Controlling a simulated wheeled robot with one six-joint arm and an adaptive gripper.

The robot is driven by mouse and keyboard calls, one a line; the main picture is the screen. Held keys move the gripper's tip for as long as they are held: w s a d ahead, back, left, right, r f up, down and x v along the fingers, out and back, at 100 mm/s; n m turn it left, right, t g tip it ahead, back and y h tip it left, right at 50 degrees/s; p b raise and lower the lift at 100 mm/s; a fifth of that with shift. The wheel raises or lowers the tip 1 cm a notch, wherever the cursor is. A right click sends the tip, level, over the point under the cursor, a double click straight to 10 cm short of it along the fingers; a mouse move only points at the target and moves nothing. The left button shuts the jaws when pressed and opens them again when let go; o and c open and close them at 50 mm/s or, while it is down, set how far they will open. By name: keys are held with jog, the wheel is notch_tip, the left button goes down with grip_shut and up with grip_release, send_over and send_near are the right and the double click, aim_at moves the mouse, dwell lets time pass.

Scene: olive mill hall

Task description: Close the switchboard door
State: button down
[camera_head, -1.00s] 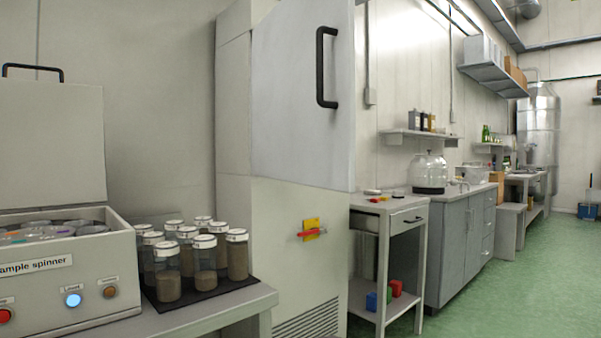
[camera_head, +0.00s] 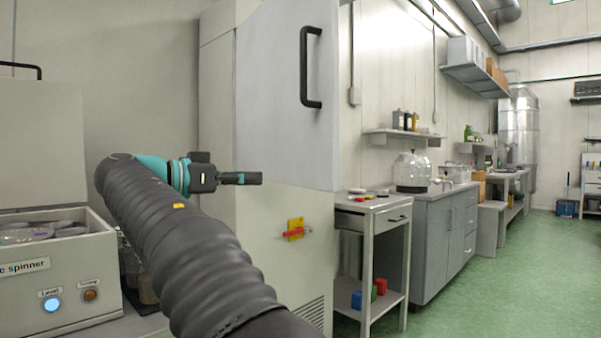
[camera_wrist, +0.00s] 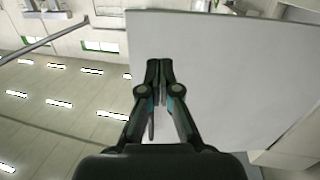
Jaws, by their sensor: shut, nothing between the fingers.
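The switchboard door (camera_head: 270,100) is a pale grey panel with a black bar handle (camera_head: 311,66) near its right edge. Its lower edge slopes down toward the right, out of line with the cabinet (camera_head: 270,230) below, so it stands ajar with the handle side nearer me. My gripper (camera_head: 260,178) is shut and empty, pointing right across the door's lower left part in the head view. In the wrist view the shut fingertips (camera_wrist: 159,64) overlap a pale flat panel (camera_wrist: 230,80), likely the door. I cannot tell whether they touch it.
A yellow plate with a red switch (camera_head: 296,230) is on the cabinet's lower front. A sample spinner (camera_head: 60,270) stands at left, with jars partly hidden by my arm. A small side table (camera_head: 372,205) stands right of the cabinet. The green floor (camera_head: 480,280) is clear at right.

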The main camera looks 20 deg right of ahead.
jog(key=r+m, duration=0.1)
send_near(316, 171)
jog(key=shift+g+h, duration=0.3)
jog(key=shift+h, duration=0.1)
jog(key=d, duration=0.4)
jog(key=w+d+p, duration=0.1)
jog(key=d, duration=0.1)
jog(key=shift+d+f, duration=0.2)
jog(key=shift+d, duration=0.35)
jog(key=shift+d+f, duration=0.1)
jog(key=shift+d, duration=0.05)
